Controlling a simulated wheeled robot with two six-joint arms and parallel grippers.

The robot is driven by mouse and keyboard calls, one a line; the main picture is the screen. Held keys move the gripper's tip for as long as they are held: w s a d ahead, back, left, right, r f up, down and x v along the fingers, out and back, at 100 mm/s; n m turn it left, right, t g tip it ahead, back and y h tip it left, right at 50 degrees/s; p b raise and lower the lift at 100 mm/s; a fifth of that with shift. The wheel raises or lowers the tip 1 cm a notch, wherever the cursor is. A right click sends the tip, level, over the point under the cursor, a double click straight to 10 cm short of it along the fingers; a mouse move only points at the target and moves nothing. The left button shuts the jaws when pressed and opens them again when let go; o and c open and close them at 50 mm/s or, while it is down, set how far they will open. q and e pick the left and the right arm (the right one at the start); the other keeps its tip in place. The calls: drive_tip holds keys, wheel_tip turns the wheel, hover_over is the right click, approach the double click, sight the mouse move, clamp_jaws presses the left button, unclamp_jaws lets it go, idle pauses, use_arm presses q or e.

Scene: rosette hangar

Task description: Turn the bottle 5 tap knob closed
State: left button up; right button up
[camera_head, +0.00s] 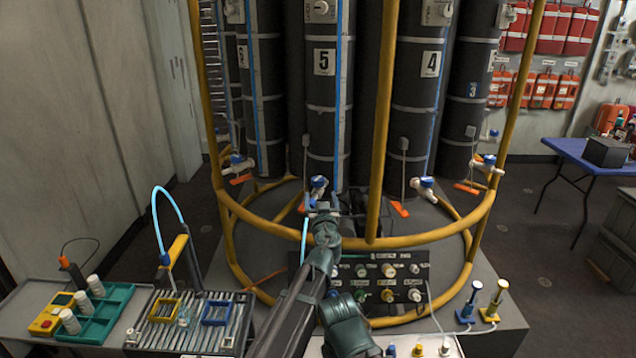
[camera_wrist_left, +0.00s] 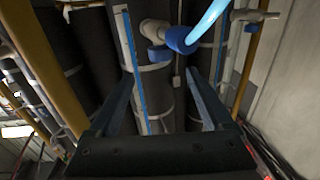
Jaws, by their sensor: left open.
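Bottle 5 (camera_head: 324,110) is a tall black cylinder with a white "5" label, standing behind the yellow rail. Its tap, with a blue knob (camera_head: 318,183), sits at the bottle's foot. My left gripper (camera_head: 322,207) is just in front of and below this tap in the head view, partly hiding it. In the left wrist view, a white tap body (camera_wrist_left: 153,30) with blue parts (camera_wrist_left: 160,54) shows beyond the two open fingers (camera_wrist_left: 162,108). Nothing is between the fingertips, and they look apart from the tap. The knob's exact angle is unclear.
A yellow hoop rail (camera_head: 420,240) and an upright yellow post (camera_head: 382,130) stand close to my left arm. A light blue tube (camera_wrist_left: 210,24) runs at the tap. Bottle 4 (camera_head: 415,110) stands to the right. A panel of knobs (camera_head: 390,270) lies below.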

sight(318, 184)
use_arm(q)
drive_tip(key=w, duration=1)
drive_tip(key=shift+w+a, duration=0.4)
clamp_jaws()
